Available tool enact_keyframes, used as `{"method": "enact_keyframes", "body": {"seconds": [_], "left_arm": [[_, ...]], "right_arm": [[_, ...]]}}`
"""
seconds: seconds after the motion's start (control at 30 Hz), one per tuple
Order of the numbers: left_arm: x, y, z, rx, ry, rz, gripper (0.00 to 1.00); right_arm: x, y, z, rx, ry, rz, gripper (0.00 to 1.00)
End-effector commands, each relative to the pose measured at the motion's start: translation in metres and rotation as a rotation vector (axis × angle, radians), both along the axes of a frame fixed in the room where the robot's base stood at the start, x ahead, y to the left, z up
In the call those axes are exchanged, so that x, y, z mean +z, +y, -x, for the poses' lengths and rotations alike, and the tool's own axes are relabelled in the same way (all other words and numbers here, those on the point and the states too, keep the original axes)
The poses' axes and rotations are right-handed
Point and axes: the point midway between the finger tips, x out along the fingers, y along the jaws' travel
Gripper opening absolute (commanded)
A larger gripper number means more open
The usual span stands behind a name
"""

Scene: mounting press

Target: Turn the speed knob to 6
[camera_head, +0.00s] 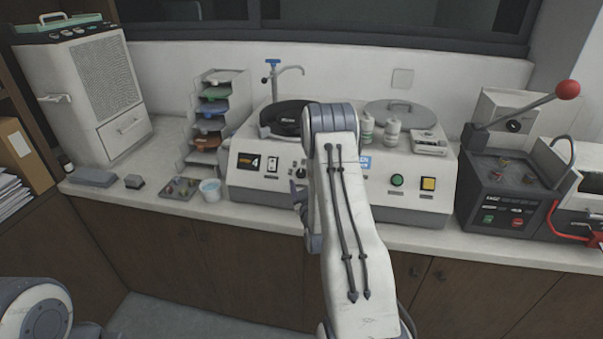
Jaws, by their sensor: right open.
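The grinder-polisher (250,193) stands on the counter, a light housing with a black round platen at its left and a grey lid at its right. Its front panel has a small dark display (250,162) that seems to read 4. A small dark knob (302,172), which looks like the speed knob, sits on the panel just left of my right arm; its pointer is too small to read. My right gripper (298,196) is at the panel's front beside and below this knob, open, partly hidden by my arm. I cannot tell whether it touches the knob. My left gripper is out of view.
A green button (397,180) and a yellow button (428,184) are right of my arm. A mounting press (500,190) with a red-ball lever stands at the right. A paper rack (213,115), small tray (180,188) and cup (210,189) stand left of the machine.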

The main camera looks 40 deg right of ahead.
Motion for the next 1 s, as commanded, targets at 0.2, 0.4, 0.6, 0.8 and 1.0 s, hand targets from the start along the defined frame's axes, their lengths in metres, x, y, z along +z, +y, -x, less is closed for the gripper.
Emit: {"method": "enact_keyframes", "body": {"seconds": [0.2,0.4,0.6,0.8,1.0], "left_arm": [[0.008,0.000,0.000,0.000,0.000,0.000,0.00],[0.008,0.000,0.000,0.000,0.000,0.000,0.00],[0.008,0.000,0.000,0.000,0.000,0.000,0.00],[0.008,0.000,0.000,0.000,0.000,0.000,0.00],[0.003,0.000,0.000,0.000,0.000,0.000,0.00]], "right_arm": [[0.000,-0.010,-0.019,0.000,0.001,-0.001,0.72],[0.000,-0.012,-0.023,0.001,0.000,0.000,0.72],[0.000,-0.012,-0.022,0.001,0.000,0.000,0.49],[0.000,-0.012,-0.022,0.001,0.000,0.000,0.00],[-0.002,-0.011,-0.022,-0.008,-0.010,-0.008,0.00]]}}
